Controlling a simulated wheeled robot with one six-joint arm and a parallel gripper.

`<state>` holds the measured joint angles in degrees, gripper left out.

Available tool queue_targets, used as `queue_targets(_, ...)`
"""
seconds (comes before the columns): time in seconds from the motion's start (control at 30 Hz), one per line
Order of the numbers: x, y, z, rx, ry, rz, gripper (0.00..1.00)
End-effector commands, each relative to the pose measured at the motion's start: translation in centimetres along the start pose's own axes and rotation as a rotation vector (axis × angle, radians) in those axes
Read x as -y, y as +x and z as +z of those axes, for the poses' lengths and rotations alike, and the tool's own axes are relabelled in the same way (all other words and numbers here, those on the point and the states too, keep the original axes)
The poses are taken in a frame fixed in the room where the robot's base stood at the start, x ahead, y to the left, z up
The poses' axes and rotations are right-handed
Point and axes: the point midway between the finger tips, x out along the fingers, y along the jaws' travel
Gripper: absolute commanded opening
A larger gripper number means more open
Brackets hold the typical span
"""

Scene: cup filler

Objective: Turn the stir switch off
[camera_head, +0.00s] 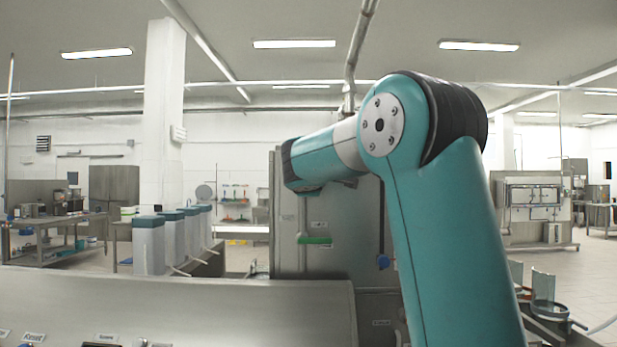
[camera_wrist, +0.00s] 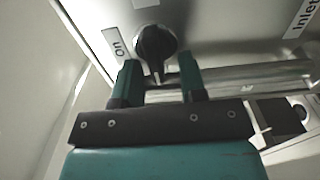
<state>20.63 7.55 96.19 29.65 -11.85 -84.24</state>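A black rotary knob (camera_wrist: 154,42) is on a pale metal panel in the wrist view. Its narrow pointer end faces down in the picture, toward my gripper. A white label reading "on" (camera_wrist: 117,45) is to the left of the knob. The word "stir" is not readable in either view. My gripper (camera_wrist: 158,68) is open, with one teal finger on each side of the knob's pointer end. Whether the fingers touch it cannot be told. In the head view, the gripper and this knob are not visible.
A label reading "inlet" (camera_wrist: 304,18) is at the panel's right. A sloped metal panel (camera_head: 180,305) fills the lower left.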

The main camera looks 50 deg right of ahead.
Motion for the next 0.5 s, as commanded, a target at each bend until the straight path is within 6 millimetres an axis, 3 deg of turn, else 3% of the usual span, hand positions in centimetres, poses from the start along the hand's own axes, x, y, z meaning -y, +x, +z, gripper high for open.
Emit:
queue_targets(0.27, 0.0, -0.5, -0.1, -0.002, 0.002, 0.002, 0.38)
queue_targets(0.37, 0.1, -1.8, -0.1, -0.004, 0.003, 0.005, 0.38)
queue_targets(0.5, 0.3, -4.9, -0.1, -0.006, 0.003, 0.006, 0.38)
